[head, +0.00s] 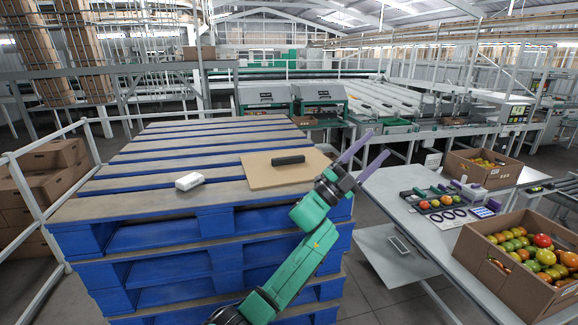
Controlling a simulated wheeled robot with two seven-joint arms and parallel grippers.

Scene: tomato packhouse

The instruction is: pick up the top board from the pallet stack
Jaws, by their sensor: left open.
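A flat tan board (252,178) with a black handle (288,160) on its upper face lies on the top slats of the blue pallet stack (150,212), near its front right corner. My left gripper (375,146) has purple fingers spread apart and nothing between them. It is to the right of the board in the picture, apart from the handle, and points up and to the right. My green arm link covers part of the stack's right front side. My right gripper is not in view.
A small white block (189,181) lies left of the board. At right a grey table (408,206) carries a black tray (428,210) with tomatoes and a cardboard box (497,276) of tomatoes. A grey railing (40,215) runs along the left.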

